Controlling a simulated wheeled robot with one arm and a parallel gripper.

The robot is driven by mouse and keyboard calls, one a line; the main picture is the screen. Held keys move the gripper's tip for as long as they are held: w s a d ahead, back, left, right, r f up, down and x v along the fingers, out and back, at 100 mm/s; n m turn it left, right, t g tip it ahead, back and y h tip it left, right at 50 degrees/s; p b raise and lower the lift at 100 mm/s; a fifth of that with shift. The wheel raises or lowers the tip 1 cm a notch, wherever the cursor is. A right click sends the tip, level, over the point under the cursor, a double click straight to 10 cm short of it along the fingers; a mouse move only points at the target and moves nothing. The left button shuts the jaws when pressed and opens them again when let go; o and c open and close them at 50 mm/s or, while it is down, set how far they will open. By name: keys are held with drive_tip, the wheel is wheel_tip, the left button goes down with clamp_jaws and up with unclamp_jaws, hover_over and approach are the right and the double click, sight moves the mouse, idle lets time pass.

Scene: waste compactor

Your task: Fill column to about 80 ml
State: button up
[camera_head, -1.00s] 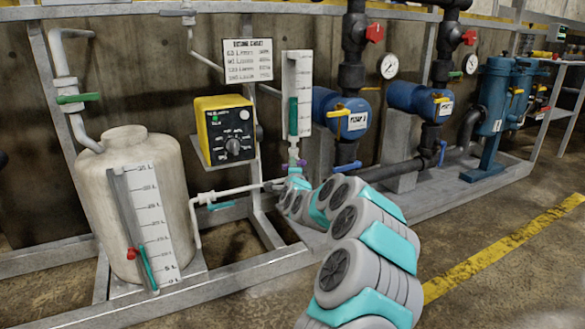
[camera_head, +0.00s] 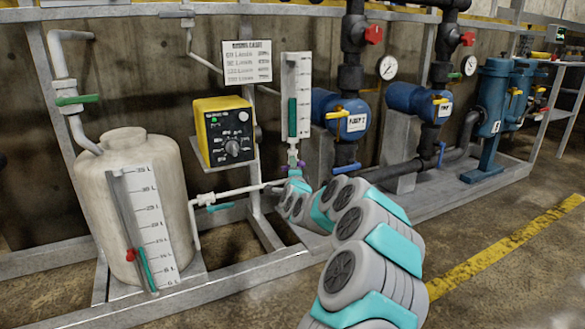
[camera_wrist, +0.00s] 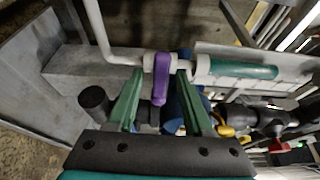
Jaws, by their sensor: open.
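The calibration column (camera_head: 303,80) is a narrow clear tube with a white scale, upright beside the yellow pump controller. Green liquid (camera_head: 292,115) fills roughly its lower half; the scale numbers are too small to read. In the wrist view the column lies sideways, with its green liquid (camera_wrist: 245,70) at right. A purple valve handle (camera_wrist: 161,88) sits on the white pipe at the column's base. My gripper (camera_wrist: 160,72) is open, with one green finger on each side of the handle. In the head view my gripper (camera_head: 296,180) is just below the column and partly hides the valve.
A white tank (camera_head: 105,190) with a litre scale and red marker stands at left. The yellow controller (camera_head: 226,135) and a green-handled pipe valve (camera_head: 221,207) are near my arm. Blue pumps (camera_head: 405,97) stand at right. The floor in front is clear.

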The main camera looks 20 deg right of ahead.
drive_tip(key=v, duration=0.7)
drive_tip(key=shift+p, duration=0.3)
idle(0.6)
drive_tip(key=w+d+n+t+y+p, duration=0.1)
drive_tip(key=w+n+y+p, duration=0.3)
drive_tip(key=w+y+p, duration=0.3)
drive_tip(key=shift+w+n, duration=0.3)
drive_tip(key=shift+w, duration=1.35)
drive_tip(key=shift+d, duration=0.1)
clamp_jaws()
idle(0.8)
